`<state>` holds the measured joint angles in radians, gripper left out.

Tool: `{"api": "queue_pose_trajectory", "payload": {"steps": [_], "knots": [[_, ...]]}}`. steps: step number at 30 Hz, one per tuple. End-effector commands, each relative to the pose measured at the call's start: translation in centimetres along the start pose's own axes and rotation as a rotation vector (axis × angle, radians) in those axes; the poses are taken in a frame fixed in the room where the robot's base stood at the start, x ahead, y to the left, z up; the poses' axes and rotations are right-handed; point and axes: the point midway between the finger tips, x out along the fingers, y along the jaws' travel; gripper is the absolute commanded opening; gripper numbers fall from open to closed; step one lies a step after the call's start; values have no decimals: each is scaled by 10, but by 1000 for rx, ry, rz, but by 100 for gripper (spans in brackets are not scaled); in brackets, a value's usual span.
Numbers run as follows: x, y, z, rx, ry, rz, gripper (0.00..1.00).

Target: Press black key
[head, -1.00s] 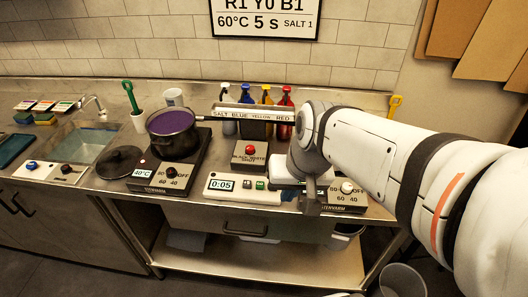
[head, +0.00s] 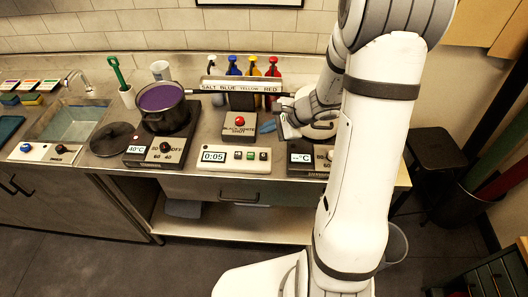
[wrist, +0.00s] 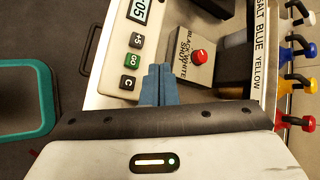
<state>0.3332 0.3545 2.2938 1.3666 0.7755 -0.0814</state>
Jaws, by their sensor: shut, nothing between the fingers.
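The white timer box (head: 233,160) reads 0:05. In the wrist view its keys are a dark +5 key (wrist: 136,40), a green GO key (wrist: 131,61) and a dark C key (wrist: 127,83). Beside it stands a box labelled BLACK WHITE SHOT (wrist: 182,70) with a red button (wrist: 201,56); the red button shows in the head view (head: 239,121). My gripper (wrist: 160,68) is shut and empty. In the wrist view its blue-grey fingertips appear between the timer's keys and the shot box. In the head view it hangs right of the shot box.
A pot of purple liquid (head: 163,107) stands on the left hot plate (head: 165,147). A second hot plate is partly behind my arm. Bottles and a label strip (head: 240,87) stand at the back. A dark lid (head: 112,138) and a sink lie left.

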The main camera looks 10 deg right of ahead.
Motion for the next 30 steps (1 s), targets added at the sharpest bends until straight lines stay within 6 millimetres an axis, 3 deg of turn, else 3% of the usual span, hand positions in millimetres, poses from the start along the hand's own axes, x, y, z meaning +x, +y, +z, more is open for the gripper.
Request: {"api": "queue_pose_trajectory", "payload": {"steps": [13, 30], "knots": [[9, 7, -6, -1, 0, 2, 0], [59, 44, -44, -2, 0, 0, 0]]}}
